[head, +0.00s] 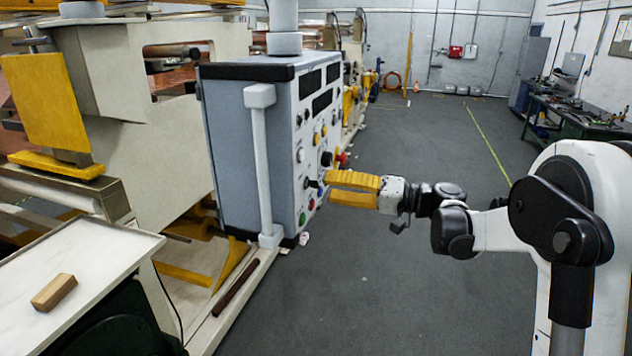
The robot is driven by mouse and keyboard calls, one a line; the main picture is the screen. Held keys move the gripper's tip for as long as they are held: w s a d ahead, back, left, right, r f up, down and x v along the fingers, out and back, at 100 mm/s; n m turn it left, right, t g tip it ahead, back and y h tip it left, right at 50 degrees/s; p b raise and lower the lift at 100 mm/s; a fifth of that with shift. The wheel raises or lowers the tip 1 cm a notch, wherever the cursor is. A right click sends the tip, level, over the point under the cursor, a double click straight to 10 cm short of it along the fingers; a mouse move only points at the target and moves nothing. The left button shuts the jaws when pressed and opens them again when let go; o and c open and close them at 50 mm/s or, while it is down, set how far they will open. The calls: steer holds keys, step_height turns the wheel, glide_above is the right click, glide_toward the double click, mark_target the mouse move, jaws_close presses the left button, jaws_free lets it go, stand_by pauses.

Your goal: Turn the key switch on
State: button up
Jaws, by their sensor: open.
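The grey control box (240,150) hangs at the centre left, with its white control face (310,125) turned to the right and seen at a steep slant. The face carries dark displays, several buttons and a black knob (326,158). A small dark part (312,183) sticks out lower on the face, by my fingertips; it may be the key switch, but its key and its setting are too small to tell. My gripper (328,187) has yellow fingers, one above the other with a gap between them. It is open, with its tips close to the face. Contact cannot be told.
A white vertical handle (262,165) runs down the box's near side. A red button (342,158) juts out from the face above my fingers. A white table (100,270) with a wooden block (54,292) stands at the front left. The grey floor (400,290) below my arm is clear.

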mark_target(316, 183)
steer(key=x, duration=0.4)
steer(key=shift+w+a, duration=0.1)
jaws_close()
